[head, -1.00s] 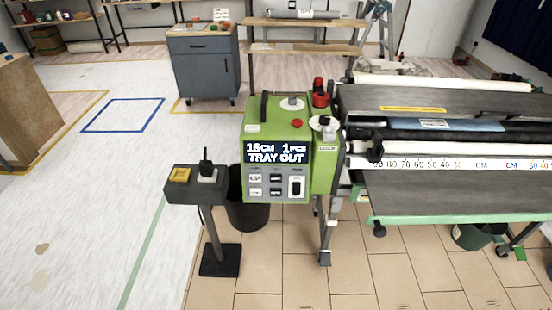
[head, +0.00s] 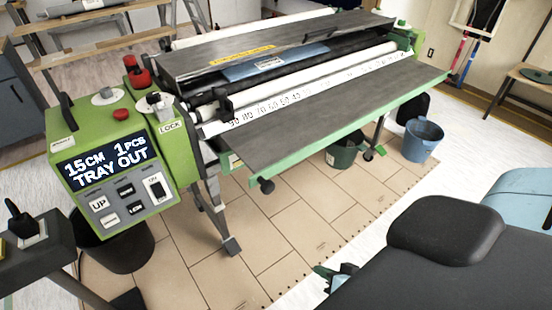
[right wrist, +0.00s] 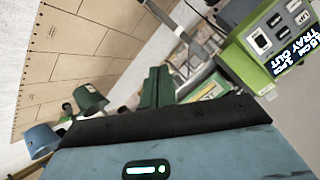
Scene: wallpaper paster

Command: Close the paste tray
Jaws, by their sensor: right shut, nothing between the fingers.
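The paste tray (head: 335,120) is the long dark grey panel with a green front edge, sticking out from the front of the wallpaper paster in the head view. The green control box (head: 110,165) at left has a display reading "15CM 1PCS TRAY OUT"; it also shows in the right wrist view (right wrist: 275,45). My right gripper (head: 326,272) is low in front of the tray, apart from it, with its green fingers partly hidden by my dark arm link. In the right wrist view its green fingers (right wrist: 157,88) are together and empty. My left gripper is not in view.
A dark green bucket (head: 345,150) stands under the tray, and a blue bucket (head: 424,138) stands to its right. A grey pedestal (head: 38,245) with a socket is at the lower left. Tan floor covering in front of the machine is mostly clear.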

